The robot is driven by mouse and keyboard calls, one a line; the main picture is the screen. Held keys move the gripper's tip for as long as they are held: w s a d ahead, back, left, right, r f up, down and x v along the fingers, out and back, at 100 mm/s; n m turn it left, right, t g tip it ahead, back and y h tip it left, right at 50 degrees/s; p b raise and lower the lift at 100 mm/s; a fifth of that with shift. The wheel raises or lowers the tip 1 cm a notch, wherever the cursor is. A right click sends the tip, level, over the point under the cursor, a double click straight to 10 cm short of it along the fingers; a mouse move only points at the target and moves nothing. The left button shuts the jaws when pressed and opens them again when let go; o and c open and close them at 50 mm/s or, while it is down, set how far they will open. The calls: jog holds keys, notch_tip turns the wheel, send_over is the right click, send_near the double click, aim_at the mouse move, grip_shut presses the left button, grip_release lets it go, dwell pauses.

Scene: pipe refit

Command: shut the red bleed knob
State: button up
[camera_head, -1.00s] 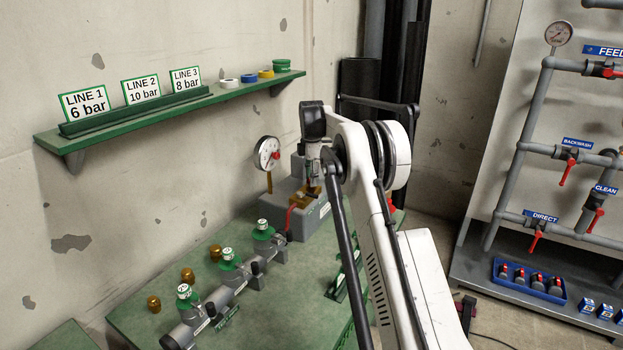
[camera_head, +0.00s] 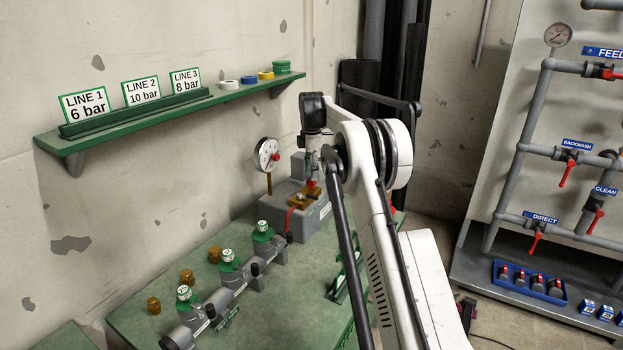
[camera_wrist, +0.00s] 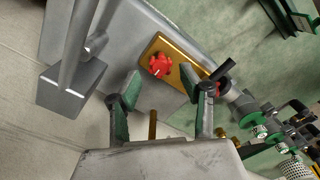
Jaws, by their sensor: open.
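The red bleed knob (camera_wrist: 159,66) sits on a brass plate (camera_wrist: 184,68) on a grey block in the wrist view. In the head view the knob (camera_head: 311,183) shows as a small red spot below my wrist, on the grey pump block (camera_head: 312,218). My gripper (camera_wrist: 176,84) is open and empty. Its two green-lined fingers are apart, with the knob beyond their tips and between them in the picture, nearer the left finger. I see no contact with the knob. In the head view the fingers are hard to make out.
A gauge (camera_head: 267,154) on a brass stem stands left of the block. Several green-capped valves (camera_head: 229,259) line the green bench (camera_head: 255,315). The shelf (camera_head: 170,108) is above.

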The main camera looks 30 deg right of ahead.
notch_tip(320, 180, up, 9)
dwell(0.3)
jog(key=shift+f, duration=0.1)
dwell(0.4)
jog(key=s+a+r+m+t, duration=0.2)
jog(key=s+a+r+m, duration=0.2)
jog(key=s+a+r, duration=0.5)
jog(key=s+a+r+m+t, duration=0.1)
jog(key=s+a+r+m, duration=0.2)
jog(key=s, duration=0.4)
jog(key=s+a+r+m+t, duration=0.1)
jog(key=s+a+r, duration=0.1)
jog(key=s+a, duration=0.3)
jog(key=s+a+f+m+t, duration=0.1)
jog(key=s+f, duration=0.4)
jog(key=s, duration=0.5)
jog(key=s+a+f+m+t, duration=0.1)
jog(key=s+a+f+m, duration=0.3)
jog(key=s, duration=0.6)
jog(key=s+a+f+m+t, duration=0.1)
jog(key=s+f, duration=0.4)
jog(key=s, duration=0.5)
jog(key=shift+s+a+f+m, duration=0.2)
jog(key=shift+a+f+m, duration=0.15)
jog(key=shift+a+m, duration=0.6)
